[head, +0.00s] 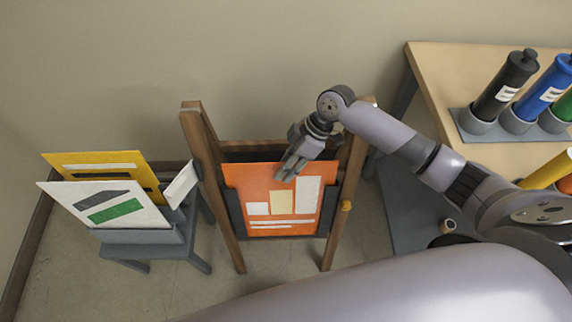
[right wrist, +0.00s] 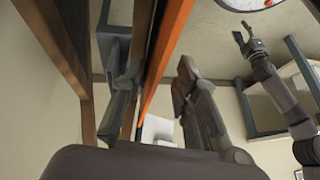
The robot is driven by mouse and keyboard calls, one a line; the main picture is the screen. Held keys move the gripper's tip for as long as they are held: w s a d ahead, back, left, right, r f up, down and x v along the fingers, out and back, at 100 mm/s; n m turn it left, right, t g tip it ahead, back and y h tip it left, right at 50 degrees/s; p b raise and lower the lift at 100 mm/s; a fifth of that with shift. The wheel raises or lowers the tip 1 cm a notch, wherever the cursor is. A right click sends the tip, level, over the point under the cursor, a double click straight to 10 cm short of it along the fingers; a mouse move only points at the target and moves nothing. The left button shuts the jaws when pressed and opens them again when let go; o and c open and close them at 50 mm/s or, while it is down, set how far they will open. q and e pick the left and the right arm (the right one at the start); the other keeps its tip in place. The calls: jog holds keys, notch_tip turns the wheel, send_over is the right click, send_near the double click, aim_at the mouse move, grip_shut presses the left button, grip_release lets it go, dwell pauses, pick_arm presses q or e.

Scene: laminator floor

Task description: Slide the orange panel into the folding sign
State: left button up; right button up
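The orange panel (head: 258,182), with white and cream blocks on it, stands upright in the wooden folding sign (head: 205,165), between the dark side channels (head: 236,212). Its lower edge is near the bottom rail. My right gripper (head: 290,165) is at the panel's top edge, with fingers in front of its face. In the right wrist view the panel's orange edge (right wrist: 165,55) runs between the fingers (right wrist: 155,88). The right finger stands clear of it, so the gripper looks open. My left gripper (right wrist: 243,36) shows only in the right wrist view, away from the sign, with fingers apart.
A grey rack (head: 150,238) left of the sign holds a yellow panel (head: 110,162) and a white panel (head: 100,206). A table (head: 440,75) at right carries black (head: 507,85) and blue (head: 545,85) tubes in a holder. A wall is behind.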

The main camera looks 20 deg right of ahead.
jog(key=shift+r, duration=0.1)
notch_tip(320, 180, up, 10)
dwell(0.4)
